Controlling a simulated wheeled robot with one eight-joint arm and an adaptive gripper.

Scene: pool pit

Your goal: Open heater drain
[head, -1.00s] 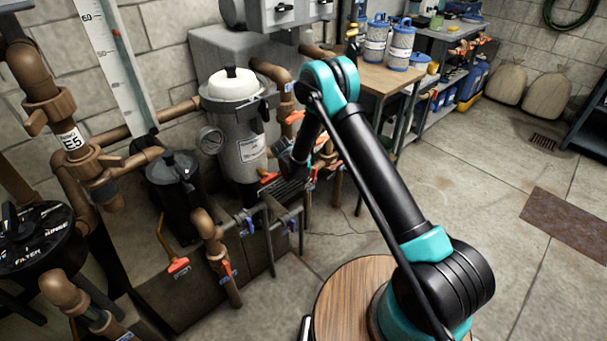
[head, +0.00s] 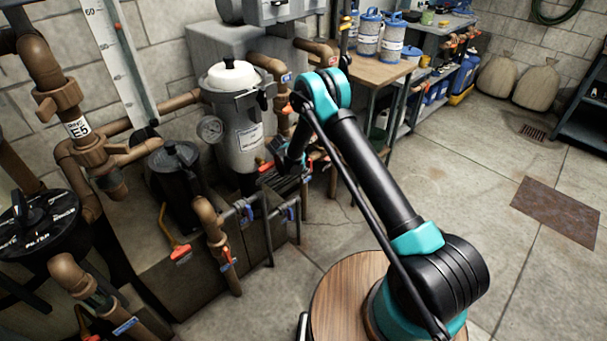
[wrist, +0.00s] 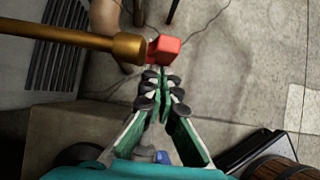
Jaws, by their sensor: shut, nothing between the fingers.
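In the wrist view a brass rod (wrist: 75,38) runs in from the left and ends in a red block-like handle (wrist: 164,49). I take this to be the drain valve, but no label is readable there. My gripper (wrist: 156,74) is shut and empty. Its fingertips are just below the red handle in the picture; I cannot tell whether they touch it. In the head view my forearm reaches down beside the grey canister (head: 238,125), among pipes and red handles. My fingertips and the valve cannot be made out there.
A slotted grey panel (wrist: 58,50) lies left of the gripper. Brown pipes (head: 214,235) and a black pump (head: 175,180) crowd the left of the head view. A workbench (head: 375,72) stands behind. The floor (head: 440,170) to the right is mostly clear.

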